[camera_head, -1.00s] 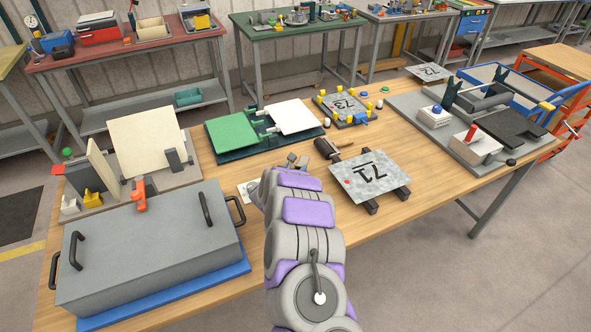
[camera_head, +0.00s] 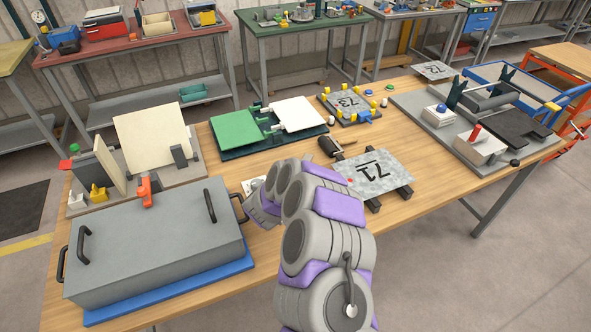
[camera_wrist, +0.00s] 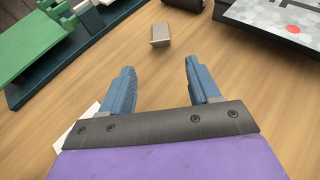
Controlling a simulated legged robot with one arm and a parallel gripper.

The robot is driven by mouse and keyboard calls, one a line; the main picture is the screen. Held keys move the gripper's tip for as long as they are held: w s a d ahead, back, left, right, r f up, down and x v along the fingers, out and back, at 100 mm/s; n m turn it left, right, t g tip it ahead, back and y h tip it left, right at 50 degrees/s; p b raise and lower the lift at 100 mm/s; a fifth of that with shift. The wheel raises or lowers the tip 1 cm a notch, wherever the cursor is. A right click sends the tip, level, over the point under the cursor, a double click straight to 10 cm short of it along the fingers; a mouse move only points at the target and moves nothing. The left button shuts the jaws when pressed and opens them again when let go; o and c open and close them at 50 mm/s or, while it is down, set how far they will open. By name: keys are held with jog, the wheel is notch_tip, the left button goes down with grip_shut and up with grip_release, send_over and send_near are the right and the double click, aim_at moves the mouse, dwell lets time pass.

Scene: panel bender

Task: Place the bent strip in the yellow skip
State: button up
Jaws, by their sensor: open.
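My gripper (camera_wrist: 158,66) is open in the wrist view, with two blue fingers apart and nothing between them. A small grey metal piece (camera_wrist: 161,34) lies on the wooden table just beyond the fingertips, apart from them. It may be the bent strip, but I cannot tell its bend. In the head view my arm hides the fingertips and this piece. I cannot make out a yellow skip for certain. A small yellow object (camera_head: 98,194) stands on the fixture at the left of the table.
A large grey lidded box (camera_head: 155,250) fills the table's front left. A green-and-white plate fixture (camera_head: 240,128) stands behind. A grey plate marked 71 (camera_head: 375,172) lies on dark bars right of my arm. A black roller (camera_head: 330,146) lies near it. Bare wood (camera_head: 440,190) shows at front right.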

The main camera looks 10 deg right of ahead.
jog(key=shift+v, duration=1.55)
jog(key=shift+r, duration=0.1)
